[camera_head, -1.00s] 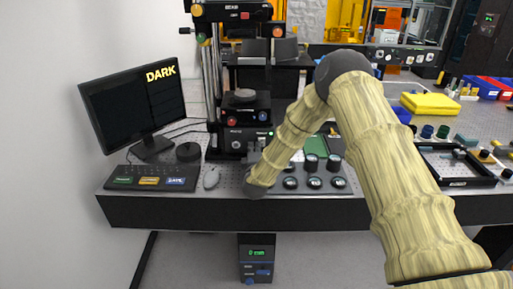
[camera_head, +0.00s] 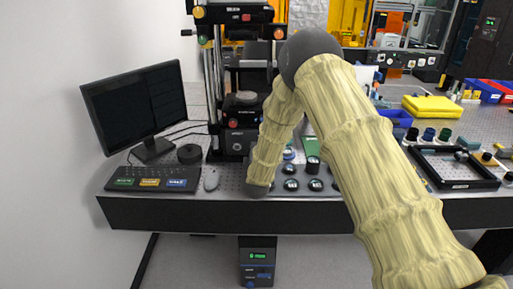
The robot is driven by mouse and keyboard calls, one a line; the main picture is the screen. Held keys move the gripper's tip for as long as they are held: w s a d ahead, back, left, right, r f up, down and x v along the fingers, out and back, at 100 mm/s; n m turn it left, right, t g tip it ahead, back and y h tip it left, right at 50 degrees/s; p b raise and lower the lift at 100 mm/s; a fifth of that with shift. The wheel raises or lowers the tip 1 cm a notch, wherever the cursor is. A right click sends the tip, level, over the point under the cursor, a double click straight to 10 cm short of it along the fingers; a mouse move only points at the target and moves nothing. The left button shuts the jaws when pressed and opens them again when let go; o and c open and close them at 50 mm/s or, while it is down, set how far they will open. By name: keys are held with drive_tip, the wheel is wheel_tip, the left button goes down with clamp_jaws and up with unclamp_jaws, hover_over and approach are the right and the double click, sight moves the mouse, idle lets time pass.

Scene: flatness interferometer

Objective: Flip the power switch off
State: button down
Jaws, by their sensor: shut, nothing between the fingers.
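The interferometer (camera_head: 214,85) is a tall black instrument at the back centre of the bench, with coloured knobs and a stage in its middle. Its front base panel (camera_head: 237,145) shows a red button above and a small round control. I cannot make out the power switch for certain; my arm covers the right part of the base. The monitor (camera_head: 135,105) at the left has a black, blank screen.
Several dark round pieces stand near my wrist at the bench's front. A black frame tray (camera_head: 455,185) and a yellow block (camera_head: 430,106) lie to the right.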

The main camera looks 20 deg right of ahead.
drive_tip(key=b+v, duration=0.1)
drive_tip(key=v, duration=0.3)
drive_tip(key=b+v, duration=0.1)
drive_tip(key=v, duration=0.3)
drive_tip(key=r+b+v, duration=0.1)
drive_tip(key=v, duration=0.3)
drive_tip(key=shift+s+a+r, duration=0.1)
drive_tip(key=shift+s, duration=0.05)
